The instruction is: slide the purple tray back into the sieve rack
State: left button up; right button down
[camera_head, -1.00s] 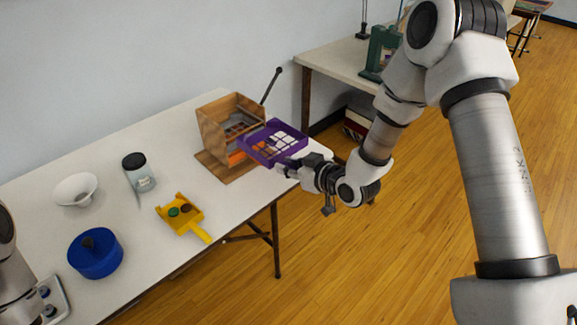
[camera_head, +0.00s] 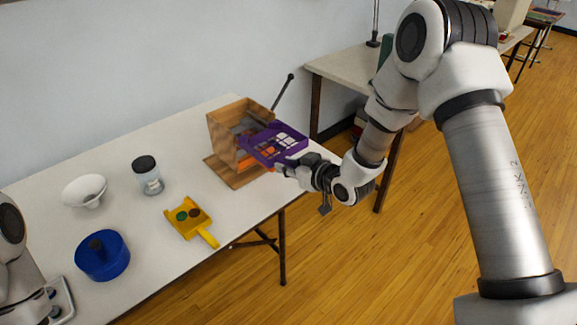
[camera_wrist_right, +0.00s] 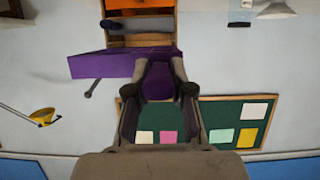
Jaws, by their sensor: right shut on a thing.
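The purple tray (camera_head: 262,152) is a shallow grid-bottomed tray at the right, open side of the wooden sieve rack (camera_head: 222,128). It looks tilted and overlaps the rack's opening, with much of it outside; how far it is inside I cannot tell. My right gripper (camera_head: 289,169) is shut on the tray's outer edge. In the right wrist view, the fingers (camera_wrist_right: 160,85) close around a purple part below the tray's wall (camera_wrist_right: 105,65). An orange tray (camera_head: 246,163) shows lower in the rack.
On the white table (camera_head: 130,225) stand a glass jar (camera_head: 148,176), a white bowl (camera_head: 85,190), a blue round container (camera_head: 103,262) and a yellow scoop (camera_head: 188,222). A dark rod (camera_head: 283,91) rises behind the rack. The table edge lies below my right gripper.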

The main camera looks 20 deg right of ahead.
aim_at(279, 160)
jog(key=shift+w, duration=0.15)
jog(key=shift+w+a+f, duration=0.1)
jog(key=shift+w+a, duration=0.15)
jog(key=shift+w, duration=0.35)
jog(key=shift+w+a, duration=0.25)
jog(key=shift+w, duration=0.45)
jog(key=shift+w+a, duration=0.1)
jog(key=shift+w+a+b, duration=0.2)
jog(key=shift+w+a, duration=0.1)
jog(key=shift+w, duration=0.45)
jog(key=shift+w+a+b, duration=0.15)
jog(key=shift+w+a, duration=0.1)
jog(key=shift+w, duration=0.6)
jog(key=shift+w+a, duration=0.3)
jog(key=shift+w, duration=0.5)
jog(key=shift+w+a, duration=0.25)
jog(key=shift+w, duration=0.5)
